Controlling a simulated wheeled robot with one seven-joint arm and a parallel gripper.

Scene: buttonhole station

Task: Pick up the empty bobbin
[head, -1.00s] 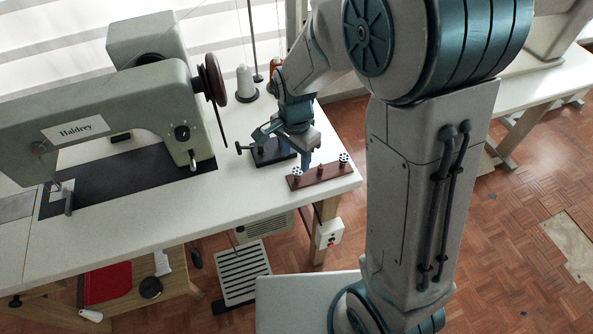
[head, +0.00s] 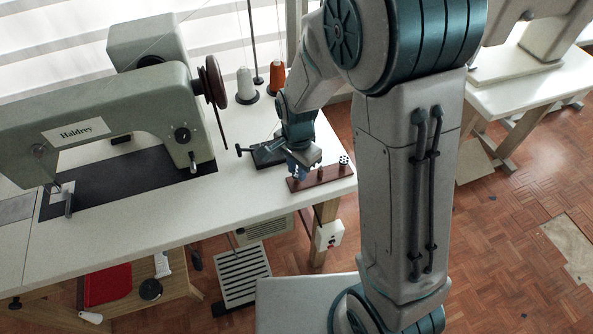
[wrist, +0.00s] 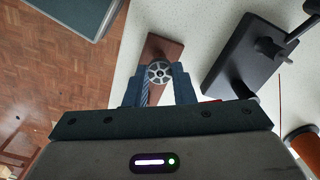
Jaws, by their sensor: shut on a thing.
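A silver bobbin (wrist: 158,72) with a spoked, holed face sits between my fingertips in the wrist view. My gripper (wrist: 161,78) is shut on it, one blue finger on each side. The bobbin is over one end of the brown wooden rack (wrist: 165,50); I cannot tell whether it still touches the rack. In the head view my gripper (head: 299,172) is at the left end of the rack (head: 328,175) and mostly hides this bobbin. A second holed bobbin (head: 344,160) stands at the rack's right end. A small reddish peg (head: 320,168) shows between them.
A black winder stand (head: 268,154) lies just behind the rack; its base (wrist: 243,58) is right of my fingers in the wrist view. White (head: 246,84) and orange (head: 277,77) thread cones stand behind. The sewing machine (head: 100,125) fills the left. The table edge is close in front.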

